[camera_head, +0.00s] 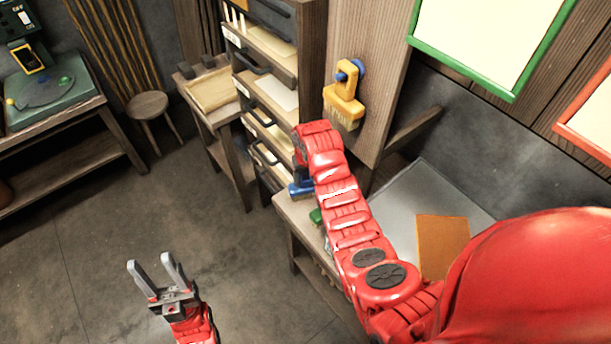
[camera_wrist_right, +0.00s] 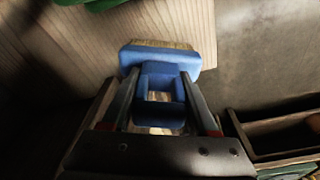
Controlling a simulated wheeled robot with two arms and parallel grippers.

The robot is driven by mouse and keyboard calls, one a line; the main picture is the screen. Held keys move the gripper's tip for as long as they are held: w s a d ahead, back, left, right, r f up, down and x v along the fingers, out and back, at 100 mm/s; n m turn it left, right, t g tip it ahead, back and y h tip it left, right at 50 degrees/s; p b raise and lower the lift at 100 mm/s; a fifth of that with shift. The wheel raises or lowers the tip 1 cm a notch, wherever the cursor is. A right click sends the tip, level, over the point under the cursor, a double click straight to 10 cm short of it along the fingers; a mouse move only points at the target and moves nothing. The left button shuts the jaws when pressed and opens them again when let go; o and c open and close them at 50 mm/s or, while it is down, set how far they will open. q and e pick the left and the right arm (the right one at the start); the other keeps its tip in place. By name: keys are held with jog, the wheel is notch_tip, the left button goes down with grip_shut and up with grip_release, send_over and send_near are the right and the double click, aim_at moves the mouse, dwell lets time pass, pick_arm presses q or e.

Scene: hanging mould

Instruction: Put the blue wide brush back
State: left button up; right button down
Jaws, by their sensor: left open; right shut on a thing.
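The blue wide brush (camera_wrist_right: 158,58) is between the fingers of my right gripper (camera_wrist_right: 158,85) in the right wrist view. The gripper is shut on its handle, and its pale bristles point away from the gripper. In the head view a blue part of the brush (camera_head: 300,188) shows beside my red right arm, near the wooden bench. The arm hides most of the right gripper there. My left gripper (camera_head: 152,264) is open and empty above the floor at the lower left.
A yellow brush (camera_head: 344,106) hangs on the upright wooden panel (camera_head: 375,55) at a blue peg. A green thing (camera_head: 316,215) is on the bench near the right arm. A drawer rack (camera_head: 270,90) stands behind. The floor at left is clear around my left gripper.

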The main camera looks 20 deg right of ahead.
aim_at(307, 188)
jog(key=shift+f, duration=0.1)
jog(key=shift+c, duration=0.8)
grip_release()
jog(key=shift+r, duration=0.25)
jog(key=shift+r+b, duration=0.4)
jog(key=shift+b, duration=0.1)
jog(key=r, duration=0.1)
jog(key=r+b, duration=0.1)
jog(key=r, duration=0.2)
jog(key=shift+s+r+b, duration=0.1)
jog(key=shift+s+b, duration=0.15)
jog(key=shift+b, duration=0.05)
notch_tip(307, 188, up, 7)
jog(key=s+p, duration=0.1)
jog(key=p, duration=0.5)
jog(key=shift+f, duration=0.2)
